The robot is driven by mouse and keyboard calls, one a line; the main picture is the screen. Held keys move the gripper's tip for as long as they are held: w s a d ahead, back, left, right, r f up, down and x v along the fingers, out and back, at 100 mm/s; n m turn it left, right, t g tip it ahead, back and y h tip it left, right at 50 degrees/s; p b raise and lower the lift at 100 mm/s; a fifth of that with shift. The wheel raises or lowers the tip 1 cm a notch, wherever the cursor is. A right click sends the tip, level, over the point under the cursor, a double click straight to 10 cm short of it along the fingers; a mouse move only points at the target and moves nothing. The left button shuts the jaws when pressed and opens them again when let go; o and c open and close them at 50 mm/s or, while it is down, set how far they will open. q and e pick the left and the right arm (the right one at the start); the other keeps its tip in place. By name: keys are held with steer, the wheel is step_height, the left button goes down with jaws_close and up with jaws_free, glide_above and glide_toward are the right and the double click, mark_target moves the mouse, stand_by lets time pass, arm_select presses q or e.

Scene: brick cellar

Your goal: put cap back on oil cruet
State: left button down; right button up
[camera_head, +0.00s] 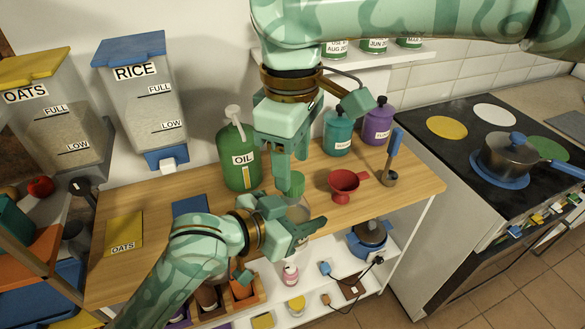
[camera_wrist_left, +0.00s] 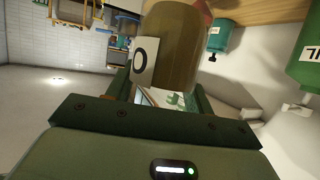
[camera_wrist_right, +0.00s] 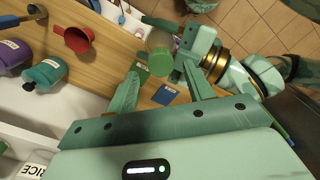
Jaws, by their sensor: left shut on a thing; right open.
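The oil cruet (camera_head: 299,213) is a clear, squat cylinder in my left gripper (camera_head: 296,225), over the front of the wooden counter. In the left wrist view it is a large brownish cylinder (camera_wrist_left: 178,45) with a white label showing an "O". The green cap (camera_head: 291,184) is at the top of the cruet; whether it is fully seated cannot be told. In the right wrist view the cap (camera_wrist_right: 160,62) lies between and just past the fingertips. My right gripper (camera_head: 284,172) points down from above, open around the cap. My left gripper is shut on the cruet.
A green OIL jug (camera_head: 240,155) with a pump stands behind on the counter (camera_head: 400,190). A red funnel (camera_head: 343,183), teal canister (camera_head: 338,133) and purple canister (camera_head: 379,125) are to the right. A blue mat (camera_head: 190,207) lies left of the cruet. The stove (camera_head: 460,150) is far right.

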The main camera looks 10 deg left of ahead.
steer(key=shift+r, duration=0.7)
steer(key=shift+c, duration=0.3)
steer(key=shift+s+f, duration=0.15)
steer(key=shift+f, duration=0.15)
steer(key=r+n, duration=0.1)
steer(key=n, duration=0.2)
steer(key=r+n, duration=0.1)
steer(key=n, duration=0.3)
steer(key=r+n, duration=0.2)
steer(key=n, duration=0.1)
steer(key=shift+s+a+n, duration=0.15)
steer(key=shift+a+n, duration=0.15)
steer(key=shift+a, duration=0.05)
steer(key=n, duration=0.2)
steer(key=shift+w+d+n, duration=0.25)
steer(key=shift+d+n, duration=0.1)
steer(key=shift+n, duration=0.05)
steer(key=shift+f, duration=0.1)
